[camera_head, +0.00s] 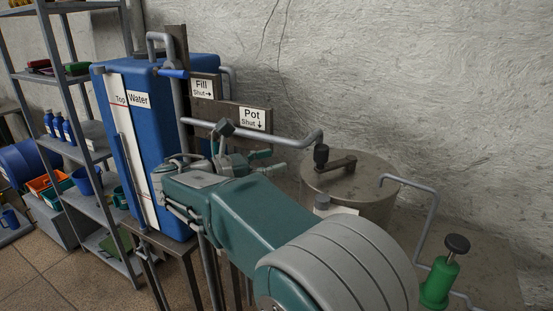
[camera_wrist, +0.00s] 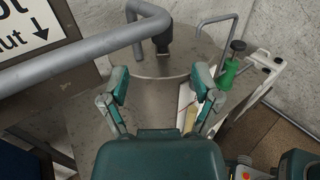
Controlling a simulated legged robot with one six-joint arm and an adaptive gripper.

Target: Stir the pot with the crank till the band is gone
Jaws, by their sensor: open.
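The pot (camera_head: 375,205) is a grey-brown metal drum with a flat top, right of centre in the head view. A dark crank (camera_head: 340,163) lies across its top, with an upright black knob at its left end. The knob also shows in the wrist view (camera_wrist: 162,38), past the end of a grey pipe. My gripper (camera_head: 240,148) is open and empty, left of the pot in the head view. In the wrist view its fingers (camera_wrist: 162,82) are spread before the pot, apart from the knob. I cannot clearly make out the band; a pale strip (camera_wrist: 187,110) shows beside the right finger.
A blue water tank (camera_head: 175,90) stands at left, with signs reading Fill and Pot (camera_head: 252,118). The grey pipe (camera_head: 270,138) runs to above the pot. A green pump (camera_head: 440,282) with a black knob stands on the right. Shelves with several containers (camera_head: 85,180) are far left.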

